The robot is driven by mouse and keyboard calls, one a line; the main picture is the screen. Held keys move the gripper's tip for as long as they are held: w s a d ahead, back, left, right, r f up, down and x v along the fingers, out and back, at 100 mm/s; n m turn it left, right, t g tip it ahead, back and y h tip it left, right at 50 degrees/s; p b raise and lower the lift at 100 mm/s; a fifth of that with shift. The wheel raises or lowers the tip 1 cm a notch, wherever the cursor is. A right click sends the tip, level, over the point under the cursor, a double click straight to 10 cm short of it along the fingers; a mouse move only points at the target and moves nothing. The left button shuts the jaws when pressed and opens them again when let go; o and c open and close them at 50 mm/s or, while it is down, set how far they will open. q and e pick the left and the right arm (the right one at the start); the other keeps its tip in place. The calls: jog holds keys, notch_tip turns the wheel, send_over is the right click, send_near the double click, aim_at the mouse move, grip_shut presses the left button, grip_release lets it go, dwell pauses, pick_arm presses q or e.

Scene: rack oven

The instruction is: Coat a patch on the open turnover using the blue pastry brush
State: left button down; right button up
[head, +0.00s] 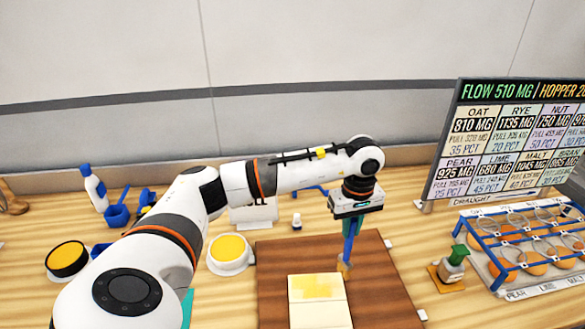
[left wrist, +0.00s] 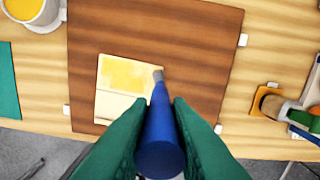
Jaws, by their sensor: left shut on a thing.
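The open turnover (head: 317,312) is a pale, creased rectangle on a brown board (head: 385,295). A yellow coated patch covers much of its far half, and its near half is plain. The turnover also shows in the left wrist view (left wrist: 118,106). My left gripper (head: 351,228) is shut on the blue pastry brush (left wrist: 160,138), which points downward. Its bristle tip (head: 344,264) is by the far right corner of the turnover in the head view. In the left wrist view it is at the turnover's right edge; I cannot tell whether it touches. My right gripper is out of view.
A white bowl of yellow liquid (head: 228,250) stands left of the board. A blue rack (head: 520,245) and a green-topped bottle (head: 453,262) stand at right, below a sign board (head: 515,140). A blue-capped bottle (head: 94,188) stands at far left.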

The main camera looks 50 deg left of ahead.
pick_arm(q)
notch_tip(320, 180, up, 4)
jog(key=shift+w+r+p, duration=0.1)
jog(key=shift+p, duration=0.85)
jog(key=shift+r, duration=0.25)
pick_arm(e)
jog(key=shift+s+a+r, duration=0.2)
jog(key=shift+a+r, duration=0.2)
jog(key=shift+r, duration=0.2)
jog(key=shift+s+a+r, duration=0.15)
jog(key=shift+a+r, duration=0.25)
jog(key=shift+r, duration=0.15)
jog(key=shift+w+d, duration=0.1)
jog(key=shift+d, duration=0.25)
